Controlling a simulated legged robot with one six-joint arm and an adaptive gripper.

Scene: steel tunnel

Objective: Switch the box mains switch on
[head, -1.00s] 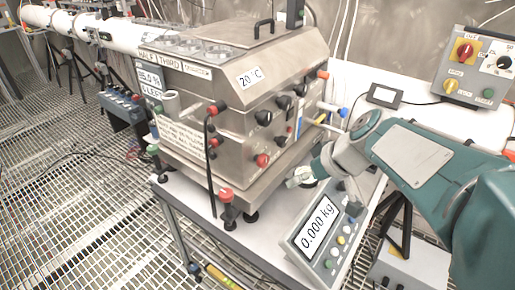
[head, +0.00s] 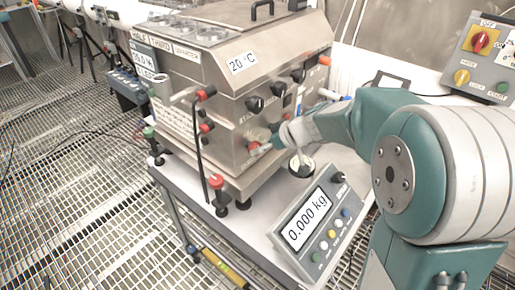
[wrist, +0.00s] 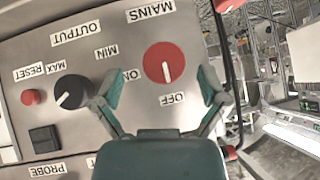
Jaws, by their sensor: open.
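The steel box (head: 228,125) stands on a white table in the head view. In the wrist view its panel is upside down. The round red mains switch (wrist: 164,60) has labels MAINS, ON and OFF around it. The white line on the switch points down in the picture, towards OFF. My gripper (wrist: 159,72) is open, one finger on each side of the switch's lower part in the picture. I cannot tell whether the fingers touch it. In the head view my gripper (head: 268,141) is at the box's lower front, close to the red switch (head: 253,148).
The wrist view shows a black output knob (wrist: 72,92), a red reset button (wrist: 31,97) and a black square (wrist: 45,136) beside the switch. A scale (head: 318,233) reading 0.000 kg lies below my arm. Another control box (head: 484,62) stands at the right.

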